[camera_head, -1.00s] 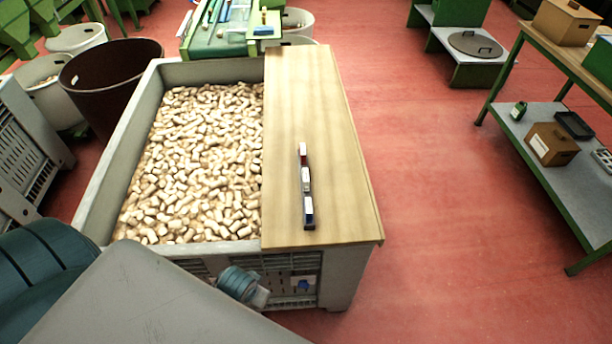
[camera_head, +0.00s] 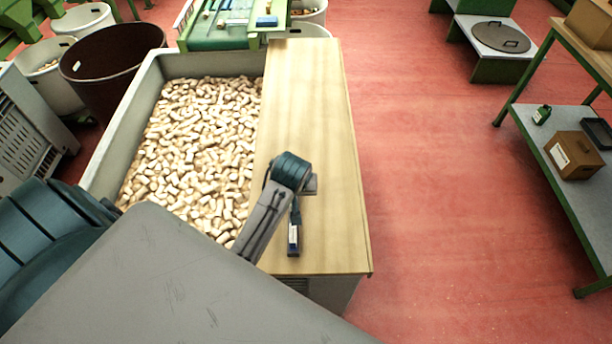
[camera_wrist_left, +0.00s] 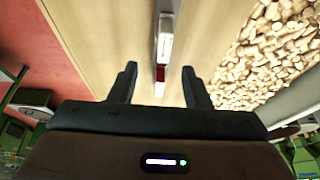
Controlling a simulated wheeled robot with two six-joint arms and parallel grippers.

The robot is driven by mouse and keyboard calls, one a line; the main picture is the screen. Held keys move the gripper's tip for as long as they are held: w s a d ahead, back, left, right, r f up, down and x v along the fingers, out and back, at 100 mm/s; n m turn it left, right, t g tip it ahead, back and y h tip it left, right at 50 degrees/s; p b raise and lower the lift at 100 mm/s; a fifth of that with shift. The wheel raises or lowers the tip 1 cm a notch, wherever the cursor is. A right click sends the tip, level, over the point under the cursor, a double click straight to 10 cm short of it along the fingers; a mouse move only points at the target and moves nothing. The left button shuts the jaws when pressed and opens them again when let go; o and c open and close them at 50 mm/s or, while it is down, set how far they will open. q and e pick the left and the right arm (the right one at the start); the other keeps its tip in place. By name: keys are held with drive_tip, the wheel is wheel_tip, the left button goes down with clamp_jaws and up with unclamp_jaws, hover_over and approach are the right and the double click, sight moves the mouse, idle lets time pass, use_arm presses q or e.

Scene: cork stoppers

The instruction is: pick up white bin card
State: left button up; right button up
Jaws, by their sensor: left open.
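My left gripper (camera_wrist_left: 159,69) is open above the row, with nothing visibly gripped. My right gripper is not in view.
A grey crate (camera_head: 118,140) full of corks (camera_head: 195,140) adjoins the board on the left. A green machine (camera_head: 222,42) stands behind it. A brown bin (camera_head: 110,75) is at the back left. Red floor (camera_head: 430,180) lies clear to the right, before a shelf (camera_head: 570,190).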

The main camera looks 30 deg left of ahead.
use_arm(q)
drive_tip(key=shift+p+x, duration=0.35)
drive_tip(key=shift+x, duration=0.45)
drive_tip(key=f, duration=0.1)
drive_tip(key=a+f, duration=0.1)
drive_tip(key=shift+w+f+p, duration=0.15)
drive_tip(key=shift+f+p, duration=0.25)
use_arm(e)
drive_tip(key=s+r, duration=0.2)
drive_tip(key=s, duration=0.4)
use_arm(q)
drive_tip(key=p+x, duration=0.2)
drive_tip(key=x, duration=0.2)
drive_tip(key=shift+w, duration=0.1)
drive_tip(key=shift+a+f, duration=0.15)
drive_tip(key=shift+f, duration=0.15)
drive_tip(key=shift+w+f, duration=0.1)
drive_tip(key=shift+f, duration=0.15)
drive_tip(key=shift+w+f, duration=0.1)
drive_tip(key=shift+c, duration=0.4)
drive_tip(key=c, duration=0.7)
clamp_jaws()
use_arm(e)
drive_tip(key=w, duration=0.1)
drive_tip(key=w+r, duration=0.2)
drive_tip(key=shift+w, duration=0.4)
